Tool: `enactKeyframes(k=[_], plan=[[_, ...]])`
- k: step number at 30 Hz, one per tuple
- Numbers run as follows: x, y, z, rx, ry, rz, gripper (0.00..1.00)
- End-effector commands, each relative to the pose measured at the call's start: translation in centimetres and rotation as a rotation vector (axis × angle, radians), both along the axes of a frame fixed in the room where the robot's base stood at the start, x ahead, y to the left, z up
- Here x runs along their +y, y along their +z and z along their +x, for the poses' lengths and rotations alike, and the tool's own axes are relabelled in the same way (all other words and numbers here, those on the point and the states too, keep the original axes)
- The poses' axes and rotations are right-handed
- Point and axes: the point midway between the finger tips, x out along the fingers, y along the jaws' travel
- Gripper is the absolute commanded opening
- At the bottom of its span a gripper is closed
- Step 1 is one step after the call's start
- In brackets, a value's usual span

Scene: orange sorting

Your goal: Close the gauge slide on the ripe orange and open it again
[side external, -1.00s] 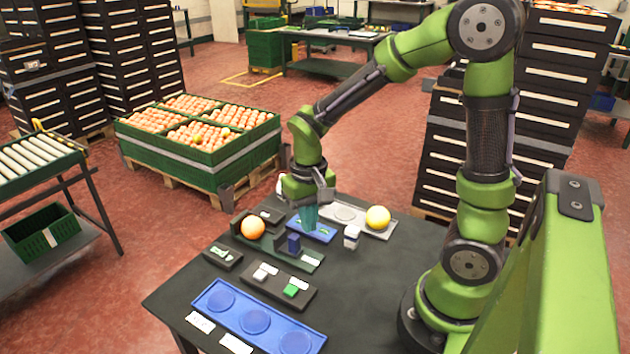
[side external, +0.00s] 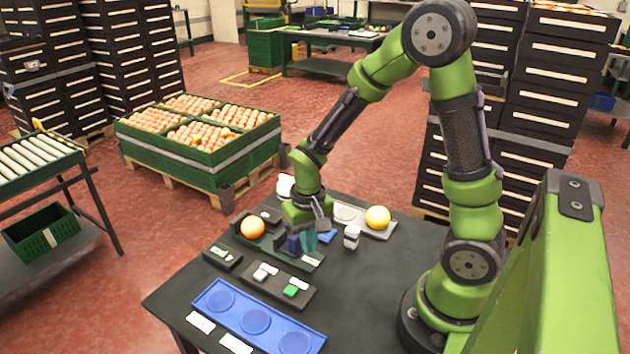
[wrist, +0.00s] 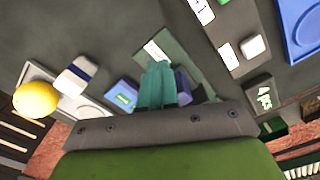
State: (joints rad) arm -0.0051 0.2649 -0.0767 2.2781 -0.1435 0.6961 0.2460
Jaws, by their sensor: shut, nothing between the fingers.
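The gauge is a dark green track (side external: 310,260) with a blue slide block (side external: 293,243) standing on it. The ripe orange (side external: 253,228) sits at the gauge's left end, with a gap between it and the slide. My gripper (side external: 309,246) is shut and empty, its teal fingers pointing down just right of the slide, on the side away from the orange. Whether they touch the slide I cannot tell. In the wrist view the fingers (wrist: 163,85) overlap the green track (wrist: 190,55), and the slide (wrist: 184,86) is partly hidden beside them. The orange is hidden there.
A yellow fruit (side external: 378,217) rests on a grey tray (side external: 345,214) behind right. A small white-and-blue item (side external: 351,237) stands right of my gripper. A blue pad (side external: 327,237) lies behind it. A button box (side external: 262,284) and a blue three-ring tray (side external: 228,318) lie in front.

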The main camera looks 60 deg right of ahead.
Motion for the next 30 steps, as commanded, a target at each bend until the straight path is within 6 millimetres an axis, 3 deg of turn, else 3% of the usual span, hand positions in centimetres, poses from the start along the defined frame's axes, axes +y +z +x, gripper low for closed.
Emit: enactKeyframes(k=[14, 30], plan=[[0.0, 0.0, 0.2, 0.0, 0.001, 0.0, 0.0], [0.0, 0.0, 1.8, 0.0, 0.001, 0.0, 0.0]])
